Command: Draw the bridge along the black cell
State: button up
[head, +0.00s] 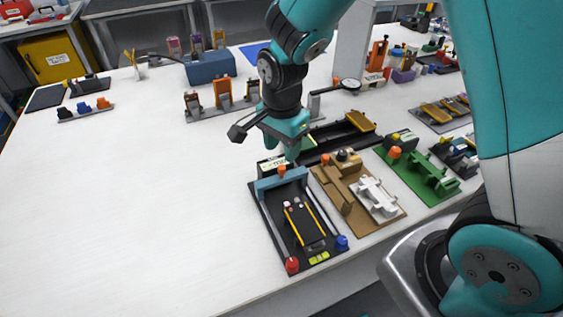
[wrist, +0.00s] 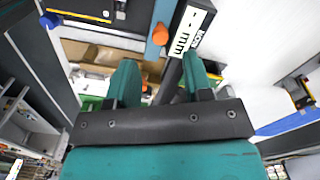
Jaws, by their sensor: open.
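The black cell (head: 305,224) has yellow long edges and lies on a dark plate (head: 273,222) between two rails. The blue bridge (head: 281,180) spans the rails at the plate's far end, with an orange knob (head: 282,170) on top. In the wrist view the bridge (wrist: 166,14) and its orange knob (wrist: 160,35) show just beyond my fingertips. My gripper (head: 286,151) hangs pointing down, a little behind and above the bridge. Its fingers (wrist: 159,65) are apart, with nothing held. A corner of the cell (wrist: 90,8) shows at the wrist view's top edge.
A red knob (head: 291,265) and a blue knob (head: 341,243) stand at the plate's near corners. A white-faced display box (wrist: 190,30) stands beside the bridge. A brown fixture (head: 335,190) and green fixture (head: 412,178) sit to the right.

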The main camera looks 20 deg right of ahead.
aim_at(282, 167)
notch_tip(282, 167, down, 6)
jog(key=shift+r, duration=0.25)
grip_shut()
